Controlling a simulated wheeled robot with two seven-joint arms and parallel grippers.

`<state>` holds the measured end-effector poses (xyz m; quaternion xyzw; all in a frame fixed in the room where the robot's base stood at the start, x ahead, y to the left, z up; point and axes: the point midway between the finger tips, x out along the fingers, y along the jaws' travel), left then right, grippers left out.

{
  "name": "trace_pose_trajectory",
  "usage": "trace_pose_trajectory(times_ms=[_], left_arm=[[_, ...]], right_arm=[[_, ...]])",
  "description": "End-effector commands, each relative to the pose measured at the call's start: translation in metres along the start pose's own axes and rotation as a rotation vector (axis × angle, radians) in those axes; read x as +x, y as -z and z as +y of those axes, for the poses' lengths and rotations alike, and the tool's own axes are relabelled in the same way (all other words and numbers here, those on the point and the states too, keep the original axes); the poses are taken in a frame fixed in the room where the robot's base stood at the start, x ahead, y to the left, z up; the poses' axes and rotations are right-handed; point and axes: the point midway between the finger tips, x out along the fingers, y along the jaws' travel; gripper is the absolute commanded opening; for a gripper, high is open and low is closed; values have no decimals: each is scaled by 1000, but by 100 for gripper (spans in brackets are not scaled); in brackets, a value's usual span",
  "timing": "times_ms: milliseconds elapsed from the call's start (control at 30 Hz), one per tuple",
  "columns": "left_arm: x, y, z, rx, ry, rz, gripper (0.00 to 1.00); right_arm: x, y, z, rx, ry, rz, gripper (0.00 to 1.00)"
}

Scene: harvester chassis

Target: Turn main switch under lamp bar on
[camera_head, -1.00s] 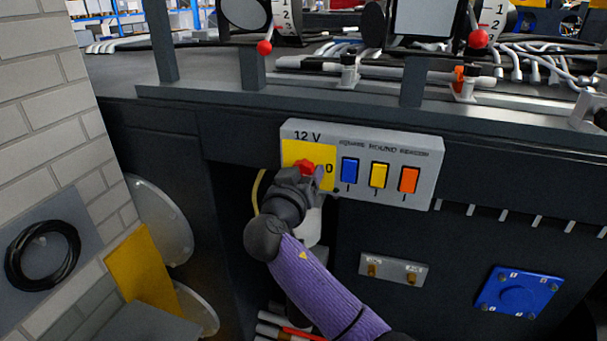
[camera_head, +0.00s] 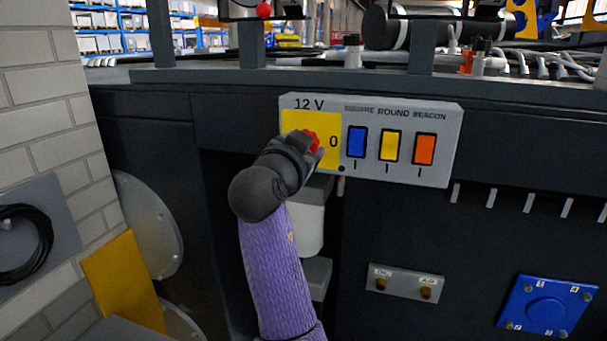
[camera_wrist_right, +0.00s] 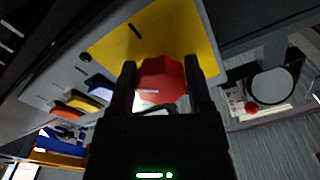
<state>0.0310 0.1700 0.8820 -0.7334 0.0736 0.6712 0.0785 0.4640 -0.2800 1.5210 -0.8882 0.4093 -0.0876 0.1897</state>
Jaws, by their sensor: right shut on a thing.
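The main switch is a red knob (camera_head: 313,139) on the yellow plate (camera_head: 295,121) at the left end of a grey panel marked "12 V", with a "0" to its right. My right gripper (camera_head: 304,146) reaches the knob from below and left and hides part of it. In the right wrist view the red knob (camera_wrist_right: 161,80) sits between the two dark fingers of my right gripper (camera_wrist_right: 164,86), which is shut on it. The yellow plate lies right behind the fingers. My left gripper is not in view.
Blue (camera_head: 357,142), yellow (camera_head: 389,146) and orange (camera_head: 424,149) rocker switches sit on the panel, right of the knob. A dark ledge runs above it. A brick wall (camera_head: 36,100) stands at the left. A small brass-fitting plate (camera_head: 404,283) and a blue flange (camera_head: 545,306) are lower right.

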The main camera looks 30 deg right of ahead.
Motion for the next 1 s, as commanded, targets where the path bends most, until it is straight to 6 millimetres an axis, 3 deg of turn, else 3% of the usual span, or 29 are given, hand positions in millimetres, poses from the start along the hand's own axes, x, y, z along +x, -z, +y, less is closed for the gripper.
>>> trace_pose_trajectory(times_ms=[33,100,400,1000], left_arm=[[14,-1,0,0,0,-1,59],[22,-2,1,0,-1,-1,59],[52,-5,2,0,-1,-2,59],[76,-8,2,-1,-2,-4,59]], right_arm=[[0,-7,2,46,1,-3,6],[0,-6,2,112,0,-2,6],[0,-4,-1,395,0,-3,6],[0,0,-3,821,-3,-3,6]])
